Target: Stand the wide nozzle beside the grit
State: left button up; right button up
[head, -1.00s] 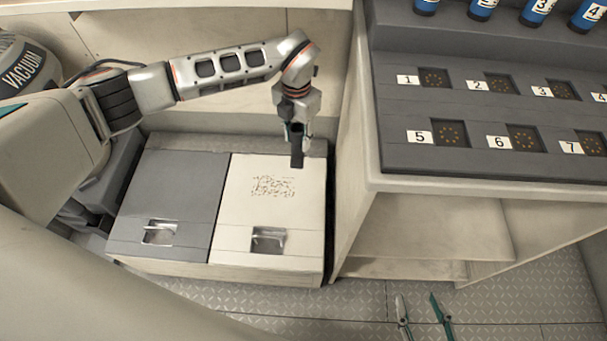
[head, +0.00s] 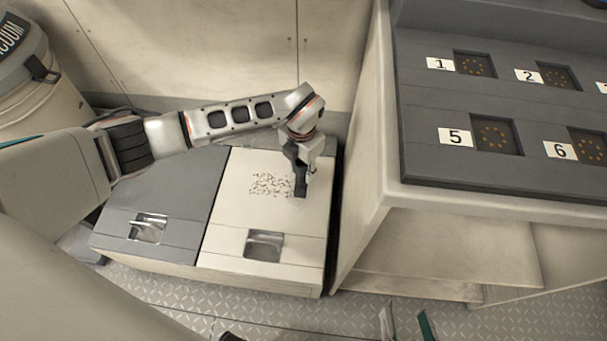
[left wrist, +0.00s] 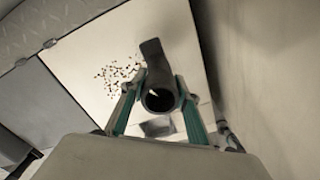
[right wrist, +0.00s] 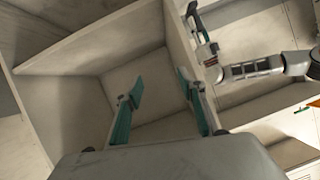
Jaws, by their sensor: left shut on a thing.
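The wide nozzle (head: 300,184) is dark, with a flat mouth and a round open socket, which shows in the left wrist view (left wrist: 160,99). My left gripper (head: 301,160) is shut on it and holds it roughly upright over the cream locker lid (head: 225,228). The grit (head: 268,184) is a patch of brown specks on that lid, just left of the nozzle in the head view; it also shows in the left wrist view (left wrist: 117,74). I cannot tell whether the nozzle's lower end touches the lid. My right gripper (right wrist: 160,95) is open and empty.
A grey lid (head: 165,190) adjoins the cream one on the left. A bench with numbered recesses (head: 430,150) stands close on the right, open shelves beneath it. A wall (head: 200,50) rises behind; a vacuum drum (head: 40,95) stands at far left.

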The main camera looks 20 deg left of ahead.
aim_at(302, 177)
pick_arm(q)
jog(key=f, duration=0.3)
jog(key=shift+s+f+b, duration=0.3)
jog(key=shift+f+b, duration=0.1)
jog(key=shift+w, duration=0.1)
jog(key=shift+w+r, duration=0.1)
jog(key=shift+r, duration=0.1)
pick_arm(e)
jog(key=shift+s+a+f+m, duration=0.2)
jog(key=shift+a+m, duration=0.2)
jog(key=shift+a, duration=0.15)
jog(key=shift+s+a+f+m, duration=0.1)
jog(key=shift+s+a+m, duration=0.05)
jog(key=shift+a+m, duration=0.3)
pick_arm(q)
jog(key=shift+f, duration=0.1)
jog(key=shift+f, duration=0.15)
jog(key=o, duration=1.2)
jog(key=shift+o, duration=0.2)
